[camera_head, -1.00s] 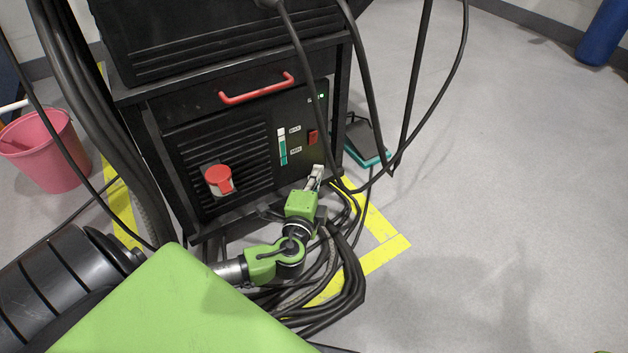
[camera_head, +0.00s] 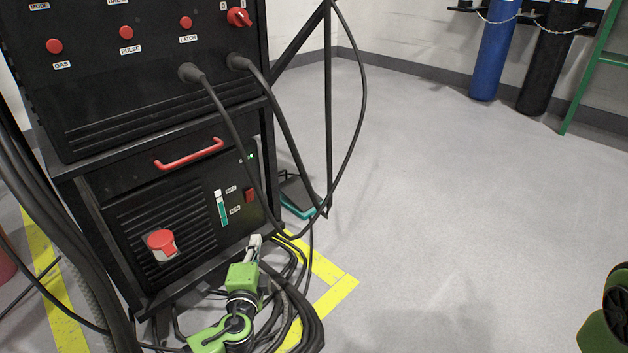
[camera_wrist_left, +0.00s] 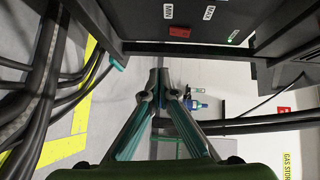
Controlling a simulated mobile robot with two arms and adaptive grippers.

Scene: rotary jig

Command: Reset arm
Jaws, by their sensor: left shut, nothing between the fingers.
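My left arm comes up from the bottom of the head view, and its green wrist carries the left gripper (camera_head: 254,243), pointing up beside the lower right part of the black machine cabinet (camera_head: 160,190). In the left wrist view the left gripper's fingers (camera_wrist_left: 158,78) meet at their tips with nothing between them. The cabinet's red switch (camera_wrist_left: 180,32) and its MIN and MAX labels are just above the fingers in that view. My right gripper is not in view; only a dark green part of my body shows at the lower right.
Black cables (camera_head: 300,320) lie bundled around the left forearm, and more hang from the cabinet front. A teal-edged foot pedal (camera_head: 297,198) is on the floor right of the cabinet. Gas cylinders (camera_head: 492,50) stand at the back right. Open floor lies right.

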